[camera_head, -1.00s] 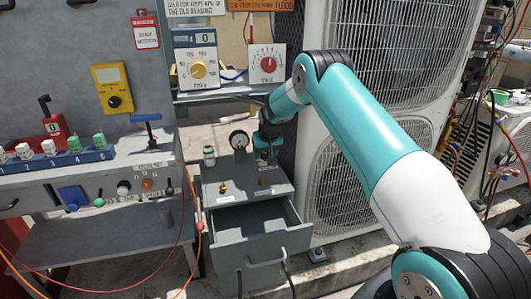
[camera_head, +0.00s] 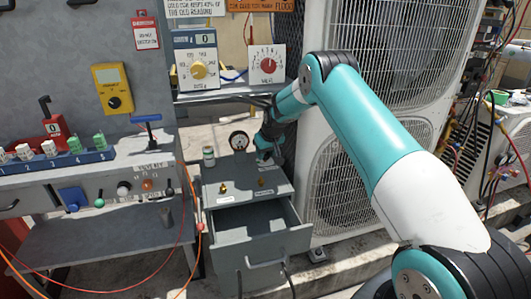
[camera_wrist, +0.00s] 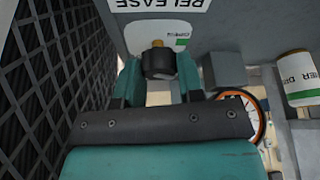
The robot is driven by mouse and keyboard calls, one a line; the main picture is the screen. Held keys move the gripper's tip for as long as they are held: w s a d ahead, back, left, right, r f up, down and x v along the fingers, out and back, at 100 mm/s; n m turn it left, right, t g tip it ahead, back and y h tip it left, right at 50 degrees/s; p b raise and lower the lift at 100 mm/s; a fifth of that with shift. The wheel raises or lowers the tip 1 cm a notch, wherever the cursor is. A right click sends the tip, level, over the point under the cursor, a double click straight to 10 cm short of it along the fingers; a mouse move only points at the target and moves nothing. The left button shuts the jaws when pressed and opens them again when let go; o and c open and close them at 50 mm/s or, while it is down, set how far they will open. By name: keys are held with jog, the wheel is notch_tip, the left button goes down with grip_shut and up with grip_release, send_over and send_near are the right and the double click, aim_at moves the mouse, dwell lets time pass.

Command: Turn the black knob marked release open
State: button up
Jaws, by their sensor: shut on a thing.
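The black knob (camera_wrist: 158,63) sits on a brass stem in the wrist view, in front of a white plate with a green mark (camera_wrist: 160,35). A label reading RELEASE (camera_wrist: 157,4) appears upside down at the top edge. My gripper (camera_wrist: 158,76) has one teal finger on each side of the knob and is shut on it. In the head view my gripper (camera_head: 264,157) is low over the back right of the grey cabinet (camera_head: 240,184). The knob is hidden there behind my gripper.
A dark mesh panel (camera_wrist: 48,70) stands close on the left in the wrist view. A round gauge (camera_head: 239,141) and a small labelled can (camera_head: 209,156) are beside my gripper. The cabinet's drawer (camera_head: 262,245) stands open. Large condensers (camera_head: 345,185) flank my arm.

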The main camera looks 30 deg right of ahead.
jog(key=shift+d+n+y, duration=0.1)
jog(key=shift+n+y, duration=0.6)
jog(key=shift+n, duration=1.1)
jog(key=o, duration=0.9)
